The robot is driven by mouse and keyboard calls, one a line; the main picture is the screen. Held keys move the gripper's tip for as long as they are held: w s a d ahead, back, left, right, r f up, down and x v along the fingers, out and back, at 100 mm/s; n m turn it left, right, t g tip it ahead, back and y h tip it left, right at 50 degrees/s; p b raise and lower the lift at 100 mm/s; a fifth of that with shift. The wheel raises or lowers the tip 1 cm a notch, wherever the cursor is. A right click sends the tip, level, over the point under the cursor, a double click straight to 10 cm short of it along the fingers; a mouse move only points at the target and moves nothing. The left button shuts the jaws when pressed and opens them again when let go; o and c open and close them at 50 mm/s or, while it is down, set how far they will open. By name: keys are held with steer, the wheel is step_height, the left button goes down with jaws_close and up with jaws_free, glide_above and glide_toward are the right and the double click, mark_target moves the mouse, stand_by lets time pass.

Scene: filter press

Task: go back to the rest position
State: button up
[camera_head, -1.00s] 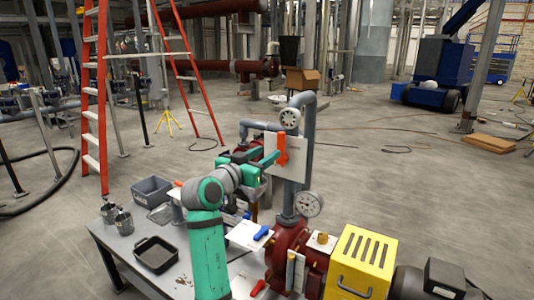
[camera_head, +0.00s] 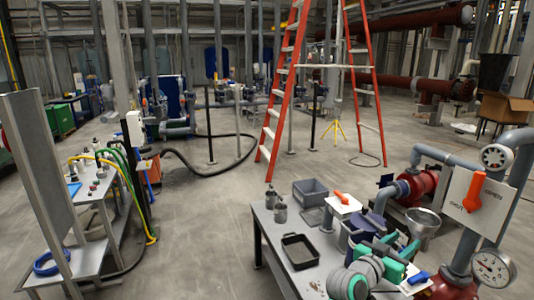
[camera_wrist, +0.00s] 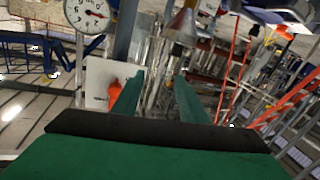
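My gripper (camera_wrist: 158,92) shows in the wrist view as two green fingers standing apart, with nothing held between them. In the head view my green and grey arm is at the bottom, right of centre, over the right part of the table (camera_head: 262,228). The white panel with the orange handle (camera_head: 474,191) is right of my arm and apart from it. The panel (camera_wrist: 98,78) also shows in the wrist view, left of and beyond the fingers, with the orange handle partly behind the left finger.
Pressure gauges (camera_head: 492,267) and grey pipes stand close at right. The table carries a black tray (camera_head: 300,251), metal cups (camera_head: 280,212), a grey bin (camera_head: 310,190) and a funnel (camera_head: 424,222). A workbench (camera_head: 95,190) stands left. Floor between bench and table is clear.

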steer(key=s+a+f+n+t+y, duration=0.25)
steer(key=s+a+f, duration=0.25)
steer(key=a+f, duration=0.55)
steer(key=s+a+f+n+t+y, duration=0.2)
steer(key=s+a+f+n+y, duration=0.4)
steer(key=f, duration=0.8)
steer(key=s+a+f+y, duration=0.1)
steer(key=s+a+f, duration=0.3)
steer(key=s+a, duration=0.2)
steer(key=s+a+f+y, duration=0.1)
steer(key=s+a+f, duration=0.3)
steer(key=s+a, duration=0.3)
steer(key=s+a+r+y, duration=0.1)
steer(key=s+a+r, duration=0.1)
steer(key=s, duration=0.6)
steer(key=s+a+r+y, duration=0.1)
steer(key=s+a, duration=0.3)
steer(key=s, duration=0.5)
steer(key=s+a+r+y, duration=0.1)
steer(key=s+a+r, duration=0.2)
steer(key=s, duration=0.5)
steer(key=shift+s+r+n+t+y, duration=0.25)
steer(key=shift+r+n+t+y, duration=0.1)
steer(key=shift+r+n+t, duration=0.15)
steer(key=shift+a, duration=0.1)
steer(key=shift+c, duration=1)
steer(key=shift+w, duration=0.15)
